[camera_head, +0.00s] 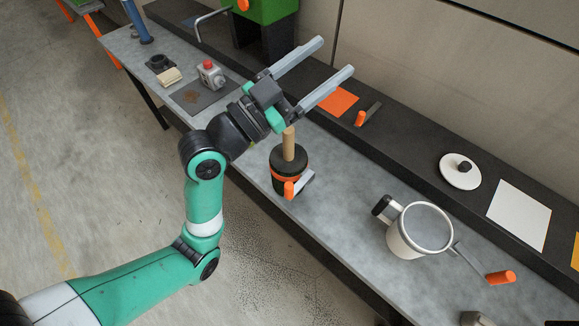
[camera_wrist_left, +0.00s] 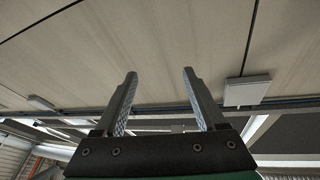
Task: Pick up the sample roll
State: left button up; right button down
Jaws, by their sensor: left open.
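My left gripper (camera_head: 335,57) is raised above the bench, open, with its two grey fingers apart and nothing between them. It shows open and empty in the left wrist view (camera_wrist_left: 159,73) too, pointing toward the ceiling. No thing is plainly marked as the sample roll. A small beige piece (camera_head: 169,77) lies at the far left of the bench beside a black holder (camera_head: 159,63). A tan cylinder (camera_head: 289,145) stands upright out of a black pot with an orange band (camera_head: 287,172), below and nearer than the gripper. My right gripper is not in view.
A red-topped grey device (camera_head: 211,75) sits on a dark mat (camera_head: 190,100). The raised back ledge holds a white lid (camera_head: 460,171), a white sheet (camera_head: 519,214) and an orange sheet (camera_head: 338,101).

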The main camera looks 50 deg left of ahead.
pick_arm(q)
jog(key=s+a+f+n+g+p, duration=0.15)
jog(key=s+a+f, duration=0.25)
jog(key=f, duration=0.9)
jog(key=s+a+f+n+g, duration=0.15)
jog(key=s+a+f, duration=0.3)
jog(key=f, duration=0.75)
jog(key=shift+g+y, duration=0.3)
jog(key=w, duration=0.6)
jog(key=shift+w+d+f, duration=0.1)
jog(key=shift+w+d, duration=0.2)
jog(key=shift+w, duration=0.05)
send_over(298, 151)
jog(key=shift+p, duration=0.45)
jog(key=shift+f, duration=0.1)
grip_shut()
